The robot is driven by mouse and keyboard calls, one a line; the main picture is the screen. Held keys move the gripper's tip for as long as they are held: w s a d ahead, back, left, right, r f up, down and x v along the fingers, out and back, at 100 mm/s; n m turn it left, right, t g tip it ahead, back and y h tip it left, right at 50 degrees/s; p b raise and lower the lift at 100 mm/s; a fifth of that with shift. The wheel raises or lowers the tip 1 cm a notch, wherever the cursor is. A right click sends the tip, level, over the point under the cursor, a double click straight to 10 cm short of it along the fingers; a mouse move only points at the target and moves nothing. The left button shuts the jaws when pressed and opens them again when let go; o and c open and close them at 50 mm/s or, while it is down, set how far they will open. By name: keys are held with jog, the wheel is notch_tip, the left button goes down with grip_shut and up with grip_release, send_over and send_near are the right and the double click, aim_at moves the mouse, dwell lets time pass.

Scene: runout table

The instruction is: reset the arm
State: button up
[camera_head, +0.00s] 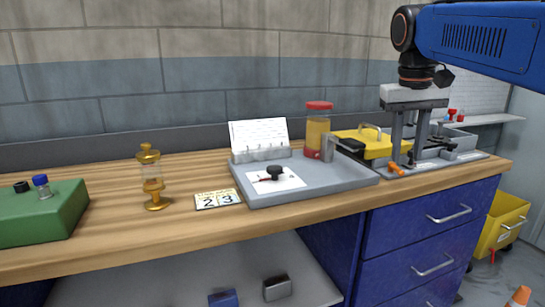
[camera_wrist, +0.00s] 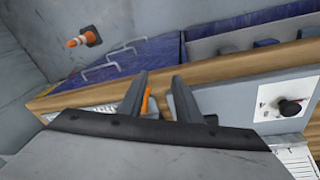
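My gripper (camera_head: 405,161) hangs fingers-down from my blue arm at the right end of the workbench. Its two dark fingers stand apart with nothing seen between them; the wrist view also shows them spread (camera_wrist: 159,80). The fingertips are over a grey flat mat or tray (camera_head: 440,165). A small orange-handled item (camera_head: 396,171) lies close by the left finger; it shows beside that finger in the wrist view (camera_wrist: 146,102). Whether the fingertips touch the mat or are just above it I cannot tell.
Left of my gripper are a yellow lidded case (camera_head: 362,149), a red-lidded jar (camera_head: 318,135) and a grey tray (camera_head: 300,190). A brass lantern-like piece (camera_head: 152,185), number cards (camera_head: 217,199) and a green block (camera_head: 45,215) stand farther left. An orange cone (camera_wrist: 84,38) is on the floor.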

jog(key=s+a+f+t, duration=0.1)
jog(key=s+f, duration=0.9)
jog(key=f, duration=0.4)
jog(key=s+a+f+n+t+y, duration=0.1)
jog(key=s+f+t, duration=0.1)
jog(key=s+f, duration=0.8)
notch_tip(320, 180, down, 5)
jog(key=shift+s+r+y, duration=0.2)
jog(key=shift+s+y, duration=0.1)
jog(key=shift+s, duration=0.05)
